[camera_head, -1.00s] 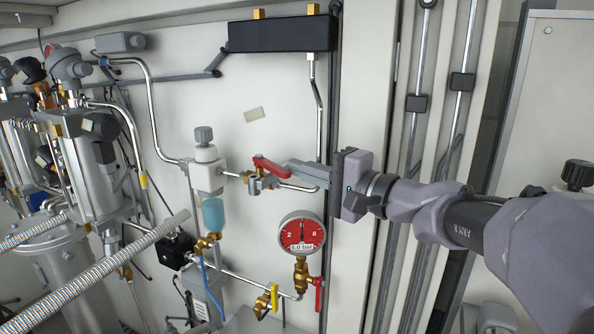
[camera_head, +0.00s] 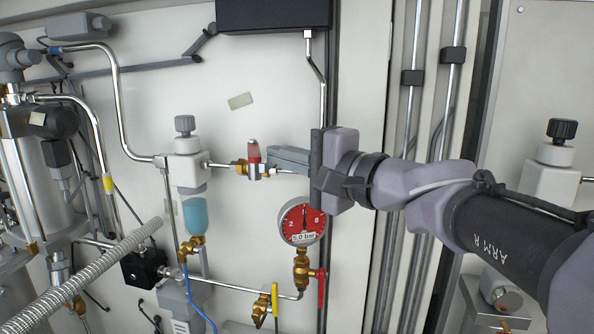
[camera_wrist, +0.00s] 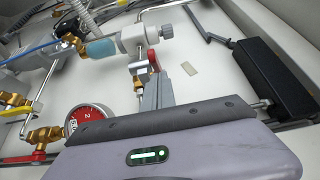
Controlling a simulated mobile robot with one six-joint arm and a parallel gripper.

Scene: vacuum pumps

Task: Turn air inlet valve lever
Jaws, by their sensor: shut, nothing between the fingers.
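The red valve lever (camera_head: 254,151) sits on a small brass and metal valve (camera_head: 242,168) in the pipe right of the white filter unit. It looks short here, seen nearly end-on. In the wrist view the red lever (camera_wrist: 153,60) shows just beyond my fingertips. My gripper (camera_head: 270,155) reaches in from the right, its grey fingers shut together with nothing between them. The fingertips are beside the lever and seem to touch it or almost touch it. My gripper (camera_wrist: 155,77) hides part of the pipe behind it.
A red pressure gauge (camera_head: 302,222) hangs below my gripper, with another red lever (camera_head: 321,288) and a yellow lever (camera_head: 275,298) under it. A black block (camera_head: 274,14) is above. A ribbed hose (camera_head: 95,275) crosses the lower left. The panel above the valve is mostly clear.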

